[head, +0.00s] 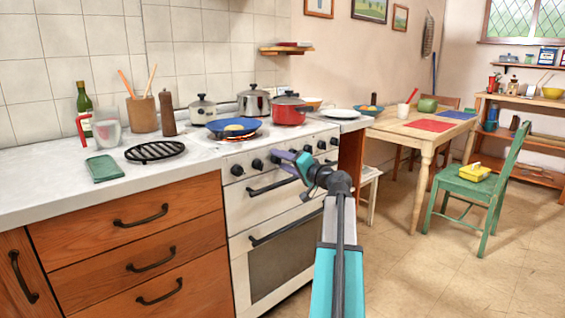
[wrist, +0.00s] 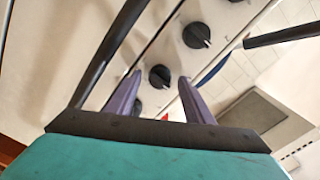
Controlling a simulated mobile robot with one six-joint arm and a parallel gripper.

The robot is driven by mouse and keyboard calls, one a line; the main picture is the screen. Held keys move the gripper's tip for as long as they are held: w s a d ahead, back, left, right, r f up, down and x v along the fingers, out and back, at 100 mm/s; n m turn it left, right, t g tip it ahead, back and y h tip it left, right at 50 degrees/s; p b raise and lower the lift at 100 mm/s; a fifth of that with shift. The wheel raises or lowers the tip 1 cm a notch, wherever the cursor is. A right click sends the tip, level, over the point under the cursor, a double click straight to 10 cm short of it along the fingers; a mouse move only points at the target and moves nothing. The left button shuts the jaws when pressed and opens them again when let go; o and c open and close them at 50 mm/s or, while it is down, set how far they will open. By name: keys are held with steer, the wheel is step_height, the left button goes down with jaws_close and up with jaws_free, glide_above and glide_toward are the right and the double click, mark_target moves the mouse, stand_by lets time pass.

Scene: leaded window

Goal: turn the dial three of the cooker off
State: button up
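The white cooker (head: 290,215) has a row of black dials along its front panel. Two dials show left of my gripper, such as this dial (head: 237,170), and several to the right, such as this dial (head: 321,144). My gripper (head: 281,157) is at the panel near the row's middle and hides part of it. In the wrist view the purple fingers of my gripper (wrist: 160,90) are apart, with a dial (wrist: 159,76) between and just beyond their tips. I cannot tell whether they touch it. Another dial (wrist: 196,35) is above right.
A blue pan (head: 233,128) sits over a glowing orange burner. A red pot (head: 289,110) and steel pots stand on the hob. Oven handles (head: 272,187) project below the dials. The floor (head: 420,270) right of the cooker is clear up to the green chair (head: 480,190).

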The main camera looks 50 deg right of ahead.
steer(key=shift+s, duration=0.15)
steer(key=s+p, duration=0.3)
steer(key=s, duration=1)
steer(key=shift+s+a, duration=0.3)
steer(key=shift+a, duration=0.15)
